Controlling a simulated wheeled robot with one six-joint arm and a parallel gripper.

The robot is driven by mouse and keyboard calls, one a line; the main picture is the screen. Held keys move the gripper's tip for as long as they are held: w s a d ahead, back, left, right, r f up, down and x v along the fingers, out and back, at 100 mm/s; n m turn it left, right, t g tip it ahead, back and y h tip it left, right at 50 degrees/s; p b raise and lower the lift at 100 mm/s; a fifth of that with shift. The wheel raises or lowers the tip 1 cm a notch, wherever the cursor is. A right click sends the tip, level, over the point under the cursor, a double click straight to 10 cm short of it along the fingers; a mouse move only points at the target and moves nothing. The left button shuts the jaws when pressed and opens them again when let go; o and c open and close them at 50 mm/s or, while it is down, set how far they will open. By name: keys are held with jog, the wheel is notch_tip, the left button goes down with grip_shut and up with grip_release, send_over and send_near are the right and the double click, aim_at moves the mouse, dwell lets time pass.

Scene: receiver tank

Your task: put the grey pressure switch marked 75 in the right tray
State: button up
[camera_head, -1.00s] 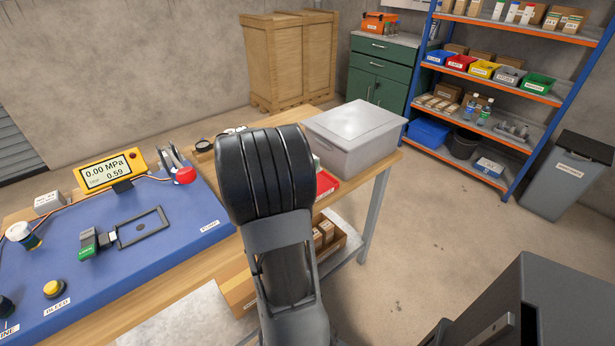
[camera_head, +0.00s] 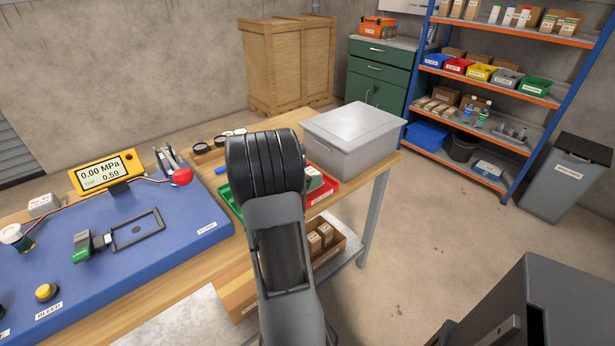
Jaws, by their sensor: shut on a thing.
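My arm's thick black wrist hides my gripper, so its jaws and anything between them do not show. The wrist is over the trays on the wooden bench. The right tray is red (camera_head: 324,197) and shows just right of my wrist. A grey block (camera_head: 316,180) with a pale green edge shows in or just above this tray, partly hidden; I cannot read a mark on it or tell whether it is held. A green tray (camera_head: 227,200) shows to the left of my wrist, mostly covered.
A closed grey box (camera_head: 352,145) stands right behind the red tray. A blue panel (camera_head: 140,275) on the left carries a gauge display (camera_head: 103,173), a yellow button (camera_head: 46,292) and a small green-and-dark device (camera_head: 88,246). Several round gauges lie at the bench's back.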

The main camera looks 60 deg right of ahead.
jog(key=shift+f, duration=0.1)
jog(key=o, duration=1.2)
